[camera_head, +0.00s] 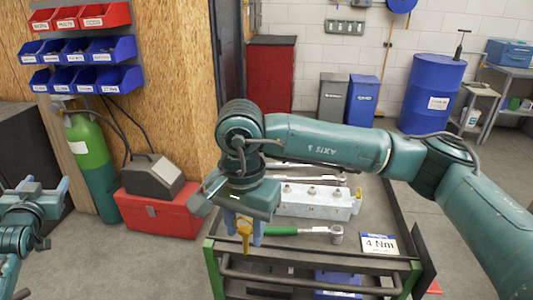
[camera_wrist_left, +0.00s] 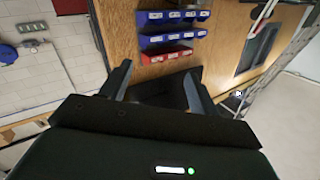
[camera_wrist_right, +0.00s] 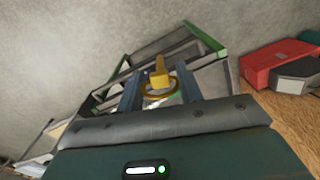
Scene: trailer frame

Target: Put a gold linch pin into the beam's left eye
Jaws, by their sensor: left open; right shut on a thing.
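My right gripper (camera_head: 244,238) is shut on a gold linch pin (camera_head: 244,228), held at the cart's left side, in front of the beam's left part. The right wrist view shows the pin (camera_wrist_right: 159,66) and its ring between the fingers. The pale metal beam (camera_head: 315,205) lies on the cart with several round fittings on top. Its left end is hidden behind my right gripper, so I cannot see the left eye. A small gold piece (camera_head: 358,194) shows at the beam's right end. My left gripper (camera_wrist_left: 160,82) is open and empty, far left of the cart.
The cart (camera_head: 262,272) also holds a green-handled ratchet (camera_head: 300,231) in front of the beam and a "4 Nm" card (camera_head: 380,244). Floor between toolbox and cart is clear.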

